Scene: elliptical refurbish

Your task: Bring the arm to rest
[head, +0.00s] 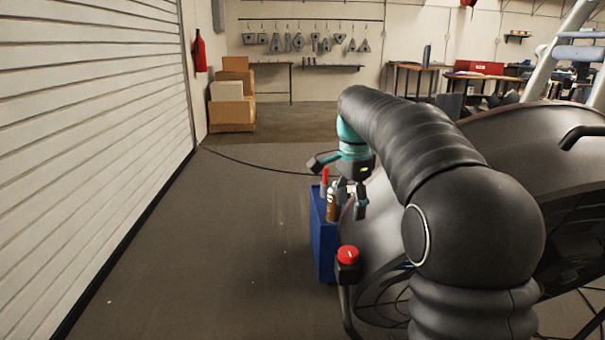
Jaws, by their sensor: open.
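My arm, in a black ribbed sleeve, reaches forward and bends down at its far end in the head view. My gripper (349,208) hangs open below the teal wrist, pointing down. It is above or in front of a blue box-like cart (323,240). A brown cylindrical item (332,207) and a red-topped item (324,180) stand at the cart's top, close to the fingers. I cannot tell whether the fingers touch them.
A large grey round machine (520,135) fills the right side, close to my arm. A red button (348,255) on a post stands in front of the cart. Cardboard boxes (232,110) are stacked at the back left. The floor (200,265) on the left is clear beside the shutter wall (90,120).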

